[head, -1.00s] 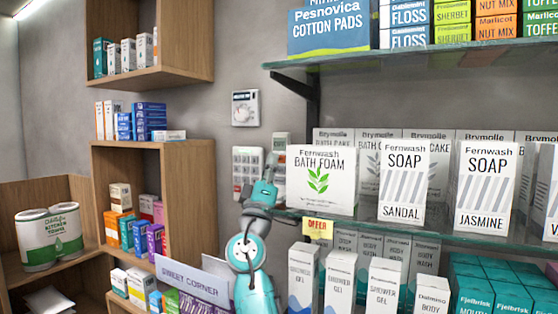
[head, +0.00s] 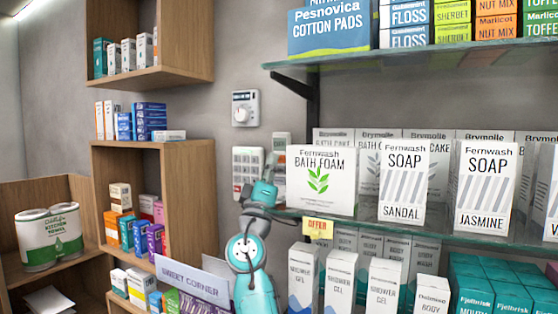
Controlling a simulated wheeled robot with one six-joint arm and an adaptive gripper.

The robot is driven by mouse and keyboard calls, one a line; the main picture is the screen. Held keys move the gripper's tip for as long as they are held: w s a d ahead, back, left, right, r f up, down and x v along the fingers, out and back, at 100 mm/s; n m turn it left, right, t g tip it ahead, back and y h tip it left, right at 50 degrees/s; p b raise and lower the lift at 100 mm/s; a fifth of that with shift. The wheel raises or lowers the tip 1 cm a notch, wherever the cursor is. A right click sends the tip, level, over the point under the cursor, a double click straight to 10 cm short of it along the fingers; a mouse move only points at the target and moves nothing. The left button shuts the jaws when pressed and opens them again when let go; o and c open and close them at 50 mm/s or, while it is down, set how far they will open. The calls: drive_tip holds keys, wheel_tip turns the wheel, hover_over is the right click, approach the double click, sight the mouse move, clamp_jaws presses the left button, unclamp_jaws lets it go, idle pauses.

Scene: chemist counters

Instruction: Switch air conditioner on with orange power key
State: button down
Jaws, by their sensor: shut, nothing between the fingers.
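A white wall keypad (head: 246,164) with rows of grey keys hangs on the grey wall, left of the bath foam box. A small reddish patch shows at its lower left; I cannot tell whether it is the orange power key. A white dial unit (head: 245,108) with a dark display hangs above it. Another pale panel (head: 281,144) is partly hidden behind the bath foam box. My gripper (head: 271,160) is shut and empty, pointing up in front of the keypad's right edge. It covers part of that edge, and I cannot tell whether it touches.
The bath foam box (head: 321,180) stands close right of my gripper on a glass shelf (head: 440,236), with soap boxes beyond. A yellow offer tag (head: 318,229) hangs at the shelf edge.

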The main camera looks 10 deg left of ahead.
drive_tip(key=shift+w, duration=0.1)
drive_tip(key=shift+w+d, duration=0.15)
drive_tip(key=shift+w, duration=0.15)
